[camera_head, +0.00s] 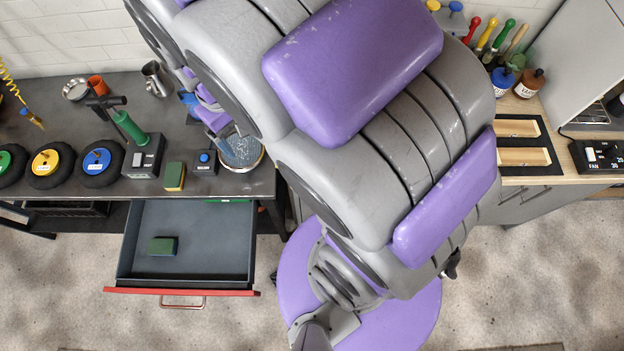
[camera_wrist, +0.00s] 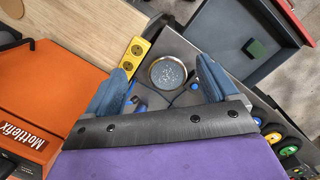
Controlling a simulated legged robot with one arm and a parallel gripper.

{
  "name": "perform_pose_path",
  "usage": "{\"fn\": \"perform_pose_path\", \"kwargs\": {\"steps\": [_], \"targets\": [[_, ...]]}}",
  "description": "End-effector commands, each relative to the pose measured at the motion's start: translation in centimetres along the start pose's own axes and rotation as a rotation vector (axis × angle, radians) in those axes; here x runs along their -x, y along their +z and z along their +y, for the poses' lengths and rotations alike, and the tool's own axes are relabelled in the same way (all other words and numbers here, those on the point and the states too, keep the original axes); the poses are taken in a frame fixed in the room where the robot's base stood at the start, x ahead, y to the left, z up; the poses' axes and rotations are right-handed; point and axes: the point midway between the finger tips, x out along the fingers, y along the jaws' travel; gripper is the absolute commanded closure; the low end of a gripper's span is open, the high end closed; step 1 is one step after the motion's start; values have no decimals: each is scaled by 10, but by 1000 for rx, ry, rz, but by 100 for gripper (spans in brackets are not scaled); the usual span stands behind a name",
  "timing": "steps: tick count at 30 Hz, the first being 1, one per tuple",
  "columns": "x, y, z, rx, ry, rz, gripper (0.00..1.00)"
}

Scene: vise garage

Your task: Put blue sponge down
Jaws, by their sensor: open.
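My gripper (camera_wrist: 167,68) is open, its two blue-grey fingers wide apart over the bench in the wrist view. A round metal dish with a speckled blue-grey inside (camera_wrist: 167,74) shows between the fingers; it is also in the head view (camera_head: 240,152), partly behind my arm. I cannot clearly make out a blue sponge. A small blue piece (camera_wrist: 141,98) shows beside the left finger, but I cannot tell what it is. A green-and-yellow sponge (camera_head: 175,176) stands on the bench, and a green sponge (camera_head: 163,246) lies in the open drawer (camera_head: 215,262).
On the bench (camera_head: 50,105) are several dark wheels (camera_head: 97,163), a green-handled tool (camera_head: 130,128), a small blue-button box (camera_head: 204,161) and metal cups. An orange Mottlefix box (camera_wrist: 50,95) is left in the wrist view. The drawer is mostly empty.

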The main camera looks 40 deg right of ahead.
Motion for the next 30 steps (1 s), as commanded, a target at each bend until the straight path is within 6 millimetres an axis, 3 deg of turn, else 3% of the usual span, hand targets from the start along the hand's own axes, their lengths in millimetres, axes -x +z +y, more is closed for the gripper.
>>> {"fn": "perform_pose_path", "kwargs": {"steps": [1, 9, 15, 21, 30], "targets": [[5, 19, 5, -24, -12, -4, 13], [14, 114, 15, -115, -68, -34, 13], [11, 164, 11, -150, -96, -50, 13], [8, 183, 9, -161, -104, -57, 13], [7, 183, 9, -161, -104, -59, 13]]}}
